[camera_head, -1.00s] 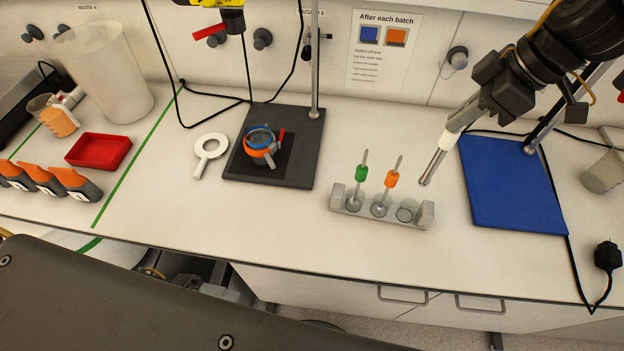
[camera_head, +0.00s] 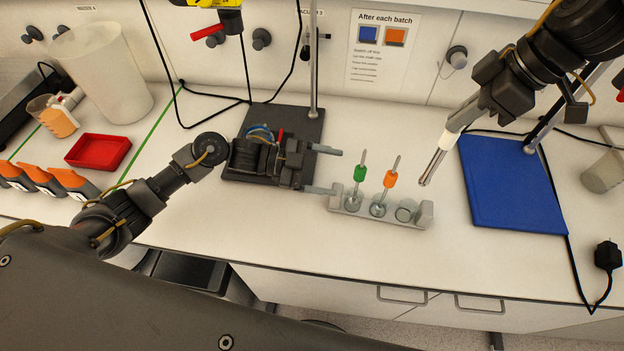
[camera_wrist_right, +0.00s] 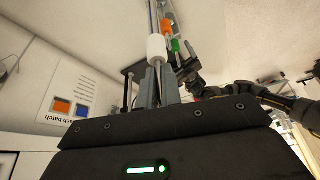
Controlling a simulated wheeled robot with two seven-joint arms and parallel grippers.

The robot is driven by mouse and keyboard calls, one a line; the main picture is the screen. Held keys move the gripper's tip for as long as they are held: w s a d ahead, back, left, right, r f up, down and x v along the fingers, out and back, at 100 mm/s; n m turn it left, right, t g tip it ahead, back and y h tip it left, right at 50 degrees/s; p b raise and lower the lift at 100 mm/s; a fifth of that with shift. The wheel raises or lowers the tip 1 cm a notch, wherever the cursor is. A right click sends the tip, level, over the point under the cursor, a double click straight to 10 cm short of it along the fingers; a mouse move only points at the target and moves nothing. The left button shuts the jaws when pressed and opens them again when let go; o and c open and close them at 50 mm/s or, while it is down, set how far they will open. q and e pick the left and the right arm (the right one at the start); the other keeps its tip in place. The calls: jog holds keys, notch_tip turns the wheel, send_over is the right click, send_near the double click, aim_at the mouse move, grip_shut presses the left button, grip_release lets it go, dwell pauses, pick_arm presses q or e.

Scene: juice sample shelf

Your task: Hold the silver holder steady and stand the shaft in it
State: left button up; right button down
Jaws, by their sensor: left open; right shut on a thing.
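The silver holder (camera_head: 382,213) stands on the counter. A green-collared shaft (camera_head: 361,173) and an orange-collared shaft (camera_head: 390,179) stand upright in its left and middle places; its right place is empty. My left gripper (camera_head: 335,171) is open just left of and behind the holder, its fingers pointing right, apparently not touching it. My right gripper (camera_head: 467,114) is shut on a white-collared shaft (camera_head: 458,122), held tilted above and right of the holder, lower end down-left. The white collar also shows beyond the fingers in the right wrist view (camera_wrist_right: 156,48).
A blue mat (camera_head: 510,185) with a stand lies to the right. Behind my left gripper is a dark stand base (camera_head: 300,120) with a post. A red tray (camera_head: 98,151) and several orange-and-dark containers are at the left. The counter's front edge runs close below the holder.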

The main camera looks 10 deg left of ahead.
pick_arm(q)
jog(key=a+f+n+y, duration=0.1)
jog(key=a+f+n+g+y, duration=0.1)
jog(key=a+f, duration=0.1)
jog(key=shift+s+f+n, duration=0.15)
jog(key=shift+s+n, duration=0.2)
jog(key=shift+n, duration=0.05)
pick_arm(e)
jog(key=shift+s+a+r, duration=0.1)
jog(key=shift+a, duration=0.2)
pick_arm(q)
jog(key=shift+s+a+f+g+y, duration=0.15)
jog(key=shift+a+f+g+y, duration=0.15)
jog(key=shift+a+g+y, duration=0.1)
pick_arm(e)
jog(key=shift+d, duration=0.1)
pick_arm(q)
jog(key=shift+d+f, duration=0.1)
jog(key=shift+d, duration=0.15)
pick_arm(e)
jog(key=shift+d, duration=0.1)
pick_arm(q)
jog(key=shift+x, duration=3.6)
jog(key=shift+a, duration=0.1)
